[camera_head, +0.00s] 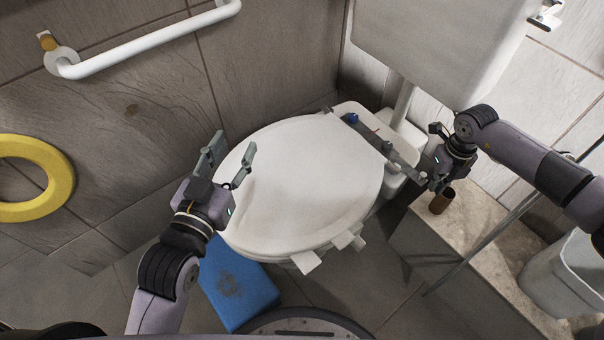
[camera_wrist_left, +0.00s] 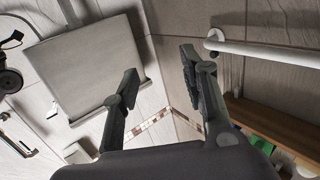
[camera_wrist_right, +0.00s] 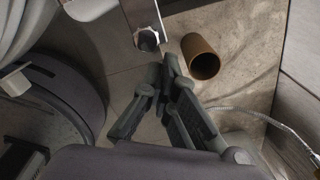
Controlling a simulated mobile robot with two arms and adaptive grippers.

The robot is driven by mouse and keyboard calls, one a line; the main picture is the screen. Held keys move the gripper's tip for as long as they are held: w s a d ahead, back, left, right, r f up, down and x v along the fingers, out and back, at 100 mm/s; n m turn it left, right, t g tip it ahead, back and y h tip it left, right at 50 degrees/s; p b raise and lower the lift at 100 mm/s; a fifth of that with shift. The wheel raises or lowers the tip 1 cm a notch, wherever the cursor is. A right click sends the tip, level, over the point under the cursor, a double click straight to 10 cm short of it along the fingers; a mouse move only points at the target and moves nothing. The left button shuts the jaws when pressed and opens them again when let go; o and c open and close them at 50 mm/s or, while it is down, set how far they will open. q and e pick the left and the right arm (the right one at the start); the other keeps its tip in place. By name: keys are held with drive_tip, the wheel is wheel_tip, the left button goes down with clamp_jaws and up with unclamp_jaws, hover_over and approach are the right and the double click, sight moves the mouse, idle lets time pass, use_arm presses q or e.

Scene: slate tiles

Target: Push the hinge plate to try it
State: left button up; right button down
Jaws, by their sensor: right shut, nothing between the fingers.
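The hinge plate (camera_head: 378,142) is a grey metal bar across the back of the toilet seat, behind the closed white lid (camera_head: 300,180). A blue cap (camera_head: 351,118) sits at its left end. Its right end lies close to my right gripper (camera_head: 428,180); I cannot tell whether they touch. In the right wrist view my right gripper (camera_wrist_right: 168,68) is shut and empty, just below a dark bolt or nut (camera_wrist_right: 148,40) under a grey bar. My left gripper (camera_head: 231,158) is open and empty above the lid's left edge; its open fingers also show in the left wrist view (camera_wrist_left: 158,68).
A brown tube (camera_head: 441,200) stands on the stone ledge (camera_head: 480,235) below my right gripper. The white cistern (camera_head: 440,45) rises behind the seat. A white grab rail (camera_head: 150,40) and a yellow ring (camera_head: 62,180) are left. A blue block (camera_head: 238,285) and white bin (camera_head: 565,275) are lower.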

use_arm(q)
drive_tip(key=shift+w+d+r+t+h+b, duration=0.1)
drive_tip(key=shift+r+t+h+b, duration=0.1)
drive_tip(key=shift+r+t, duration=0.45)
drive_tip(key=shift+d+r+t+h+b, duration=0.1)
drive_tip(key=shift+r+t+h, duration=0.2)
drive_tip(key=shift+r, duration=0.65)
use_arm(e)
drive_tip(key=shift+f, duration=0.6)
use_arm(q)
drive_tip(key=shift+d+r+t, duration=0.1)
drive_tip(key=shift+r+t, duration=0.35)
drive_tip(key=shift+r, duration=0.3)
use_arm(e)
drive_tip(key=shift+w+a+r, duration=0.1)
drive_tip(key=shift+w+a, duration=0.25)
drive_tip(key=shift+w, duration=0.05)
use_arm(q)
drive_tip(key=shift+f, duration=0.1)
drive_tip(key=f+g, duration=0.2)
drive_tip(key=f, duration=0.1)
drive_tip(key=f+g+y, duration=0.1)
drive_tip(key=f, duration=0.1)
drive_tip(key=shift+a+p, duration=0.4)
use_arm(e)
drive_tip(key=shift+s+d, duration=0.7)
drive_tip(key=shift+s, duration=0.1)
use_arm(q)
drive_tip(key=shift+f, duration=0.1)
